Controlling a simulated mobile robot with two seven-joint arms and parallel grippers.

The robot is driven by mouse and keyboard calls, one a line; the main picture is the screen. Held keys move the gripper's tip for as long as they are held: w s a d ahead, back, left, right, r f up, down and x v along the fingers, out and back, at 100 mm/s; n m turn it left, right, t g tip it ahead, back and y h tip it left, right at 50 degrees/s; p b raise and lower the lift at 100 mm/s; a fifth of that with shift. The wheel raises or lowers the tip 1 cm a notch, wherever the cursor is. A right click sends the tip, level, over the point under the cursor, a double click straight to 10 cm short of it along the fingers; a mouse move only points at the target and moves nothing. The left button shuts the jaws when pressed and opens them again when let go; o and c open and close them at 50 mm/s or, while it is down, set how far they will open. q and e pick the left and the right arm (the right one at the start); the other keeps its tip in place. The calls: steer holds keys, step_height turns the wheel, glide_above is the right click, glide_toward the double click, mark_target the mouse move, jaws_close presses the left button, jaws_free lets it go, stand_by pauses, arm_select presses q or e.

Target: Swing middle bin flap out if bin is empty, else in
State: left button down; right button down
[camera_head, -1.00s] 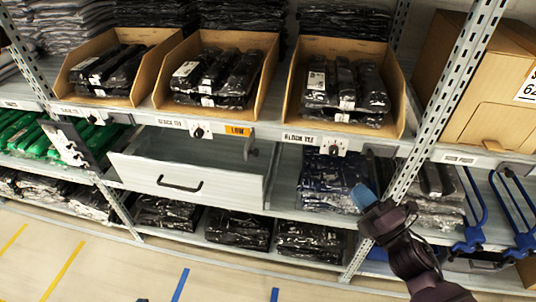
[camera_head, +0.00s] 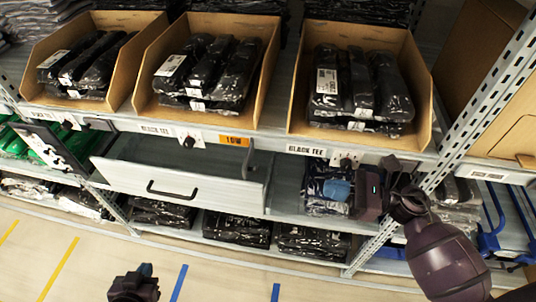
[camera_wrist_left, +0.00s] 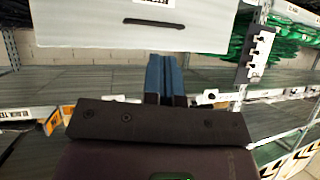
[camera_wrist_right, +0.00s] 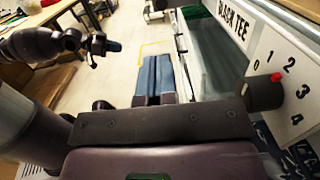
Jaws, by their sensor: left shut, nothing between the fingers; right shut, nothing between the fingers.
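The middle bin (camera_head: 264,62), an open-front cardboard box on the shelf, holds several black packed garments, so it is not empty. An orange tag (camera_head: 234,141) sits on the shelf edge below it, beside a black knob (camera_head: 188,142). I cannot tell surely which part is the flap. My right gripper (camera_head: 337,190) is shut and empty, below the right bin's label. In the right wrist view its blue fingers (camera_wrist_right: 154,76) are together, left of a numbered dial (camera_wrist_right: 264,91). My left gripper (camera_head: 146,269) is shut and empty, low over the floor; its fingers (camera_wrist_left: 165,76) also show together.
A grey drawer (camera_head: 180,184) is pulled out below the shelf, with a dark upright piece (camera_head: 248,165) at its right end. A dark plate with white shapes (camera_head: 52,148) projects at the left. A perforated post (camera_head: 477,112) stands right. The floor in front is clear.

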steer(key=p+x, duration=0.3)
steer(key=x, duration=1.1)
steer(key=shift+w, duration=0.2)
steer(key=shift+s+a+t, duration=0.1)
steer(key=shift+a+t, duration=0.05)
steer(key=shift+t, duration=0.25)
